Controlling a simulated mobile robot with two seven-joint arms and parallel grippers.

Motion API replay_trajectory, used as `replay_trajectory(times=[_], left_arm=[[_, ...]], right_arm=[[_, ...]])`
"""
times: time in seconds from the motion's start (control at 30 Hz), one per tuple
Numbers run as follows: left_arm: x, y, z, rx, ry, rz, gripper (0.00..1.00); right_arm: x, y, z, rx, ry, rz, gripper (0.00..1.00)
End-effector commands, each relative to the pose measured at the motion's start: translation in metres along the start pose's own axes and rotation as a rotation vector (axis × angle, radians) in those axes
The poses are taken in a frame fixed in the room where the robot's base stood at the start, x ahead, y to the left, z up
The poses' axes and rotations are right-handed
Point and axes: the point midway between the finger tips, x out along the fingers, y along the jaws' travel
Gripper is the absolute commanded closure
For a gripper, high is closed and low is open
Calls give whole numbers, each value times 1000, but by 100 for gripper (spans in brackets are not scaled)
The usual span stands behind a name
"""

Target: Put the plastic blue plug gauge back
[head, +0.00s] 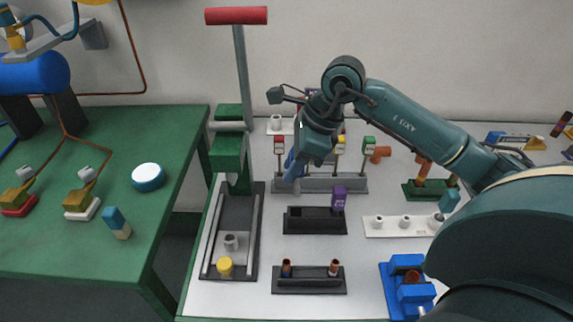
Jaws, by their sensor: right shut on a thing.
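The blue plug gauge (291,165) is held in my right gripper (301,158), at the back middle of the white table. It is tilted slightly, over the left part of a long grey holder (345,185). The gripper's fingers are mostly hidden behind its own body, and I cannot tell whether the gauge touches the holder. Gauges with a red tag (280,141), a yellow tag (341,141) and a green tag (368,143) stand upright around the gripper. My left gripper is not in view.
A dark holder with a purple-tagged piece (339,197) stands in front, with another dark holder (310,285) nearer. A green press with a red handle (236,16) stands left. A white rack (392,232) and a blue fixture (408,290) are right. A green table (90,245) is far left.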

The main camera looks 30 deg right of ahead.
Motion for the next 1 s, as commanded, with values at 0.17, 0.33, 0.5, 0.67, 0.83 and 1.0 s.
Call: replay_trajectory(times=[0.17, 0.33, 0.5, 0.67, 0.83, 1.0], left_arm=[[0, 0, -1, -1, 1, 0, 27], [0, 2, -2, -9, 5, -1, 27], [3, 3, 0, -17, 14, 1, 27], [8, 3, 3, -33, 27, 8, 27], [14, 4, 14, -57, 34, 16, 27], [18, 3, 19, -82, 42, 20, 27]], right_arm=[[0, -1, -1, 2, 0, -1, 91], [0, 0, -1, 2, 0, -1, 91], [3, 0, -2, 2, 1, -1, 91], [14, 0, -7, 2, 1, 0, 91], [30, 0, -13, 1, 1, 0, 91], [40, 0, -18, 1, 1, -1, 91]])
